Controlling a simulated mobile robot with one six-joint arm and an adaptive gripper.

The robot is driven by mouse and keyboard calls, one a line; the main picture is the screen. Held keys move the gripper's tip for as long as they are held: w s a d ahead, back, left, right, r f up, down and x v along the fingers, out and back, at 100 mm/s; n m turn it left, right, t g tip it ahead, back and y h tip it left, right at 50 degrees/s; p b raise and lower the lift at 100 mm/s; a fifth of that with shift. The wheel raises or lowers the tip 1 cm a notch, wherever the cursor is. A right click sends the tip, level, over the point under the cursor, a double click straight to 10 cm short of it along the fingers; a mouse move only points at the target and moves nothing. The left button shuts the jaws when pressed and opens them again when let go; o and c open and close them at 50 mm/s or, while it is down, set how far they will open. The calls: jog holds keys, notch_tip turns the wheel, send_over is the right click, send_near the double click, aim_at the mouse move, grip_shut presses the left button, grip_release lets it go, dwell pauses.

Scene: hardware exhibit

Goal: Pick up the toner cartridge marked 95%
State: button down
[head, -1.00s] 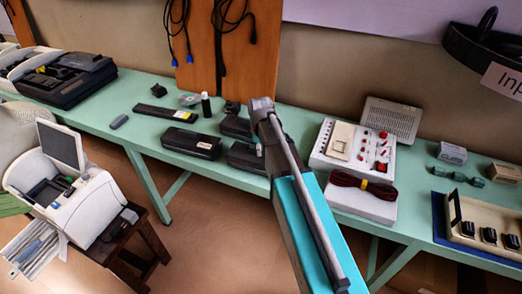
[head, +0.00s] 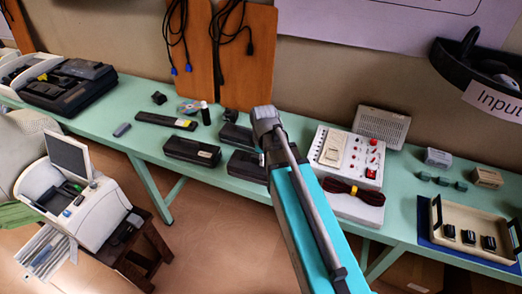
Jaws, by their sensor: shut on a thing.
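Several black box-shaped units that look like toner cartridges lie on the green table: a long one (head: 192,151) at the left, one behind it (head: 236,136) and one in front (head: 245,166), partly covered by my arm. No 95% mark can be read on any of them, so I cannot tell which one carries it. My arm, a teal link with a grey tube, rises from the bottom right to a dark grey joint over the table's middle. My gripper is not visible; the arm hides whatever is behind it.
A flat black bar with a yellow label (head: 166,120) and a small dark bottle (head: 205,113) lie near the cartridges. A white control panel (head: 335,145) with a coiled cable stands right of my arm. A white printer-like machine (head: 95,215) on a stool is at the left.

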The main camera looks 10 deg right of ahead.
jog(key=shift+s+r+p, duration=0.3)
jog(key=shift+s+r, duration=0.1)
jog(key=shift+s, duration=0.45)
jog(key=shift+s+r+p, duration=0.25)
jog(key=shift+s+r, duration=0.1)
jog(key=shift+s, duration=0.45)
jog(key=shift+s+r+p, duration=0.3)
jog(key=shift+s+r, duration=0.1)
jog(key=shift+s, duration=0.45)
